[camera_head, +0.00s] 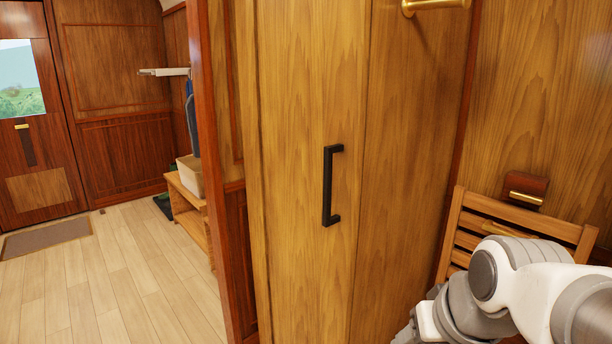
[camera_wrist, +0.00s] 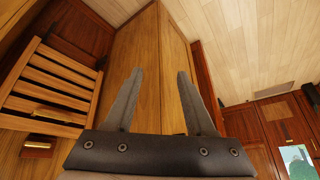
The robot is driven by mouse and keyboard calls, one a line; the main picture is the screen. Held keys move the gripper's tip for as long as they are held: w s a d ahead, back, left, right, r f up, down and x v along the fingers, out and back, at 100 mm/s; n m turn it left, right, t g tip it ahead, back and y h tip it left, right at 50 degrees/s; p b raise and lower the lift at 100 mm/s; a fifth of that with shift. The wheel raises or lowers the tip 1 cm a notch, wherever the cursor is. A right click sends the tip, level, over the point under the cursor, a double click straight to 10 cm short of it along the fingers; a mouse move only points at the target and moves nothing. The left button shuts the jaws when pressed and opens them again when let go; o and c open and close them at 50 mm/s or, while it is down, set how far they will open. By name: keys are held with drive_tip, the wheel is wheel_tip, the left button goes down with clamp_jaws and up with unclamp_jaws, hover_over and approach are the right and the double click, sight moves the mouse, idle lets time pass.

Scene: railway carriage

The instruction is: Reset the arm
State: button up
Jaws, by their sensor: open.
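My gripper (camera_wrist: 158,98) shows in the wrist view with its two grey fingers spread apart. It is open, with nothing between the fingers. Behind the fingers is a wooden cabinet (camera_wrist: 138,62). The wrist picture is turned, with the floor at the top. In the head view my white and grey arm is at the lower right, in front of a slatted wooden seat. The gripper itself is out of the head view.
The wooden cabinet (camera_head: 300,120) with a black handle (camera_head: 327,186) stands in the middle. The slatted wooden seat (camera_head: 520,216) is at the right against the wall. A low wooden bench (camera_head: 190,212) with a beige bin (camera_head: 190,176) is at left. Floor (camera_head: 110,270) at left is clear.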

drive_tip(key=s+a+r, duration=0.2)
drive_tip(key=s, duration=0.4)
wheel_tip(320, 180, up, 16)
drive_tip(key=p, duration=1.7)
drive_tip(key=shift+w+d+r+h, duration=0.15)
drive_tip(key=shift+w+d+h, duration=0.15)
drive_tip(key=shift+w, duration=0.1)
